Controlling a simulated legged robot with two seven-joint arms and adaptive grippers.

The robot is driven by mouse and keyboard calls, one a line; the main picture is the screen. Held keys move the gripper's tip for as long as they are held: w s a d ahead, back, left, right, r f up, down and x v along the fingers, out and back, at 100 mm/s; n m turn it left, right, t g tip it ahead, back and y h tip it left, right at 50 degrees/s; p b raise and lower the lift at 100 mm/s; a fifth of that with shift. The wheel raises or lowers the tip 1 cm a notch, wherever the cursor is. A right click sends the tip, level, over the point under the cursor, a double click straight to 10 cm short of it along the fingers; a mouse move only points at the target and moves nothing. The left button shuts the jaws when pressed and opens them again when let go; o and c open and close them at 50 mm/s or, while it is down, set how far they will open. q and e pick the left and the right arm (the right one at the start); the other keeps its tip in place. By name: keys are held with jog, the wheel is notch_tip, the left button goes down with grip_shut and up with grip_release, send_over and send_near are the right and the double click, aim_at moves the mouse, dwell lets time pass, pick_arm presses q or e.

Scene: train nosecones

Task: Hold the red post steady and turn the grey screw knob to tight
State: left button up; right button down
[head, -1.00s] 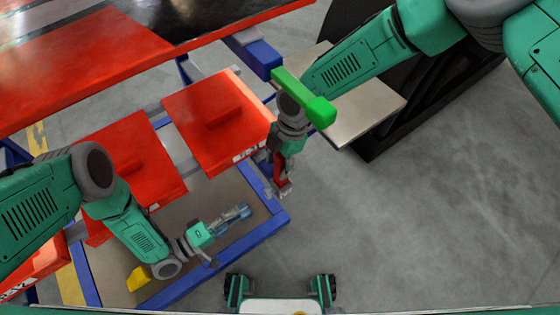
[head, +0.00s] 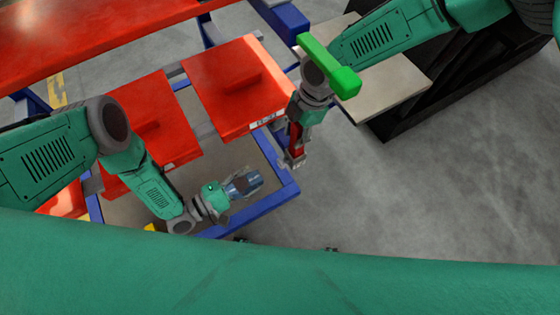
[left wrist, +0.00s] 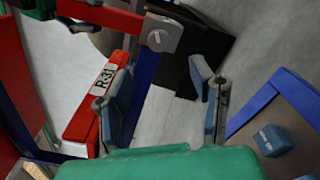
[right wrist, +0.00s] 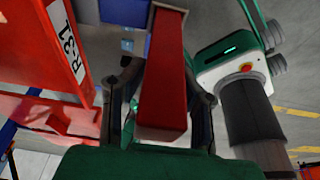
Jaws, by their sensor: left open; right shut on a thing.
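The red post (head: 295,136) is between the fingers of my right gripper (head: 294,148), beside the blue frame's corner. In the right wrist view my right gripper (right wrist: 160,85) is shut on the red post (right wrist: 168,70). In the left wrist view the post (left wrist: 103,14) runs to a grey block-like end with a slot mark, which looks like the screw knob (left wrist: 162,36). My left gripper (head: 247,184) is open and empty, left of the post and apart from it. In the left wrist view the knob lies beyond the fingertips of my left gripper (left wrist: 160,88).
Red panels (head: 230,85) rest on a blue frame (head: 265,207); one carries an R-31 label, also visible in the left wrist view (left wrist: 103,75). A beige shelf on a black stand (head: 400,85) is at the upper right. The grey floor at right is clear.

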aim_at(279, 165)
pick_arm(q)
jog(key=x, duration=1)
jog(key=shift+d, duration=0.1)
grip_shut()
